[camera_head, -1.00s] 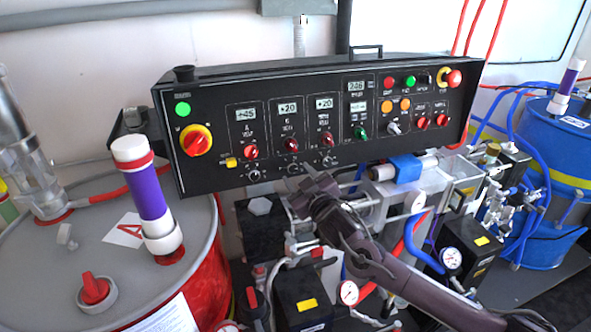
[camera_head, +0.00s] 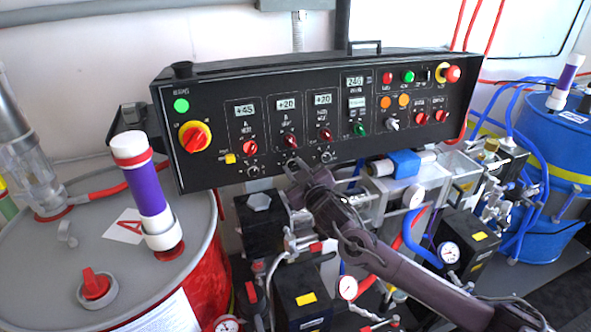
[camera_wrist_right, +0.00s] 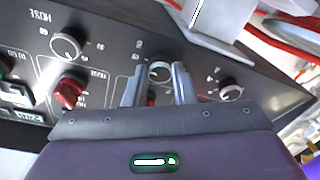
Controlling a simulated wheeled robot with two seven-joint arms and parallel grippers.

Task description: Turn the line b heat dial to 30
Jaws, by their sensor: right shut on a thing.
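The line B heat dial (camera_wrist_right: 159,71) is a small silver-and-dark round knob with a printed scale, the middle of three on the black panel in the right wrist view. My right gripper (camera_wrist_right: 158,76) has one finger on each side of it and is shut on it. In the head view my right gripper (camera_head: 292,170) reaches the panel's lower edge from below and largely hides this dial. The dial's setting is too small to read. The B display (camera_head: 286,104) shows +20. My left gripper is not in view.
Similar dials flank it: the hose dial (camera_wrist_right: 66,46) and the A dial (camera_wrist_right: 231,90). A red knob (camera_head: 290,141) sits just above in the head view. A grey-topped drum (camera_head: 60,245) stands at left.

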